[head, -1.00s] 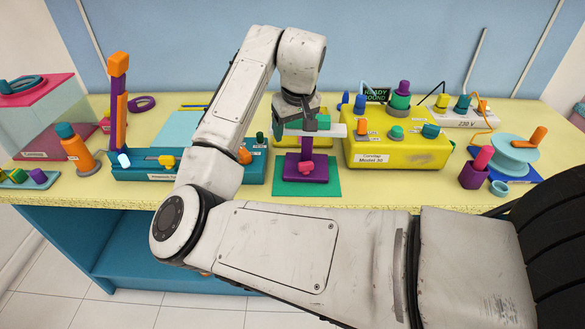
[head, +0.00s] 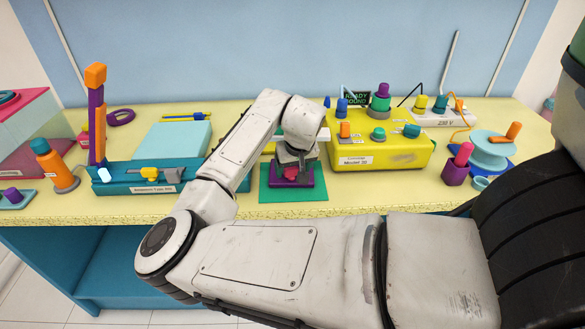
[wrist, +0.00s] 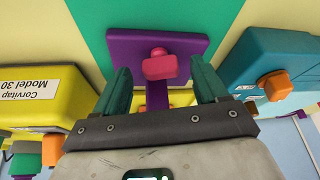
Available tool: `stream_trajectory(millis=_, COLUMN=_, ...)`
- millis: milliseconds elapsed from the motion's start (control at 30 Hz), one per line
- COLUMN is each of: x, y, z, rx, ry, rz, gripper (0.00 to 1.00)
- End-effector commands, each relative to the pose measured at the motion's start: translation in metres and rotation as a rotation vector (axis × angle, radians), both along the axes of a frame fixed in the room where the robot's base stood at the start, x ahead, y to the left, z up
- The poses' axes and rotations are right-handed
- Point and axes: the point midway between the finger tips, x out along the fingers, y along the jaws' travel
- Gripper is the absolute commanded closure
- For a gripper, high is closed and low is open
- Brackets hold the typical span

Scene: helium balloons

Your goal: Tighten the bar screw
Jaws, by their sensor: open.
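A pink-red knob (head: 291,173), which looks like the bar screw, sits low on the stand. In the wrist view the purple plate (wrist: 190,42) and the pink knob (wrist: 159,64) show clearly. My gripper (wrist: 160,84) is open, its green fingers on either side of the knob in that view. No contact shows. Whether the fingertips reach the knob's depth, I cannot tell.
A yellow box (head: 375,157) labelled Corvitap Model 30 stands close on the right, with several knobs. A long teal unit (head: 130,187) stands close on the left, with a yellow knob (head: 149,173). A reel (head: 490,148) stands farther right.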

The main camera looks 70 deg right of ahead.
Motion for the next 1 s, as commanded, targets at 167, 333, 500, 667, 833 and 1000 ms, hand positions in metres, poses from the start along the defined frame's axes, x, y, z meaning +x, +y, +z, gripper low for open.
stream_trajectory(millis=167, x=0.0027, y=-0.0031, z=-0.01, rx=0.0, ry=-0.001, rz=0.0, gripper=0.28)
stream_trajectory(millis=333, x=0.0028, y=-0.0037, z=-0.0112, rx=-0.001, ry=-0.001, rz=0.0, gripper=0.28)
stream_trajectory(millis=500, x=0.0027, y=-0.0036, z=-0.0109, rx=-0.001, ry=-0.001, rz=0.0, gripper=0.33)
stream_trajectory(millis=667, x=0.0027, y=-0.0035, z=-0.0108, rx=-0.001, ry=-0.001, rz=0.0, gripper=0.49)
stream_trajectory(millis=833, x=0.0027, y=-0.0035, z=-0.0107, rx=-0.001, ry=-0.001, rz=0.0, gripper=0.65)
stream_trajectory(millis=1000, x=0.0028, y=-0.0035, z=-0.0107, rx=-0.001, ry=-0.001, rz=0.0, gripper=0.81)
